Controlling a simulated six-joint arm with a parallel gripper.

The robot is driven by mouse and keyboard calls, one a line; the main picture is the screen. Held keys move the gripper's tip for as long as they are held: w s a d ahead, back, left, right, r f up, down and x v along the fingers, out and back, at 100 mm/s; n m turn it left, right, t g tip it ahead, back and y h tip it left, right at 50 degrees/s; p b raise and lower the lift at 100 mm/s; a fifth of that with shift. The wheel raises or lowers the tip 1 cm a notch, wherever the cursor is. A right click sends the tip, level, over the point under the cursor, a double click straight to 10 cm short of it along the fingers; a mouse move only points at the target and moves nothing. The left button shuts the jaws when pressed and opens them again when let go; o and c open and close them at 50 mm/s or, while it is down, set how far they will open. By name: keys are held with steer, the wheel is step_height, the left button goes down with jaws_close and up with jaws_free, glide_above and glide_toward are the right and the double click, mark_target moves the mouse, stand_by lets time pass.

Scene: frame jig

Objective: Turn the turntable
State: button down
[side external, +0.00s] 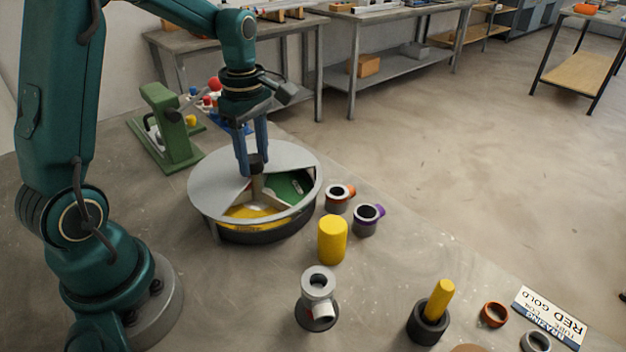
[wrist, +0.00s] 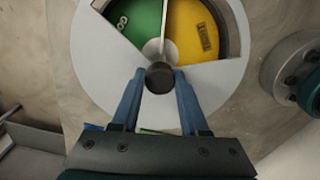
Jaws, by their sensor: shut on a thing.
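The turntable (side external: 212,184) is a round grey-topped drum on a dark base, standing on the bench near my arm. A wedge-shaped opening in its top shows a green sector (side external: 290,186) and a yellow sector (side external: 250,211), split by a thin divider. In the wrist view the grey top (wrist: 95,75), green sector (wrist: 140,22) and yellow sector (wrist: 192,30) also show. A dark knob (side external: 257,162) stands at the centre. My gripper (side external: 254,168) points down over the centre, its blue fingers shut on the knob; the wrist view shows the knob (wrist: 159,77) between the fingertips.
A green press-like stand (side external: 172,130) is behind the turntable at left. Near its right side are two ringed fittings (side external: 338,198) and a yellow cylinder (side external: 332,240). A grey tee fitting (side external: 318,290), a yellow peg in a dark holder (side external: 434,308) and a sign (side external: 550,318) lie in front.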

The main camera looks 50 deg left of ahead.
steer(key=n, duration=0.4)
steer(key=shift+n, duration=2.5)
steer(key=shift+c, duration=2.1)
jaws_free()
steer(key=shift+r, duration=2.6)
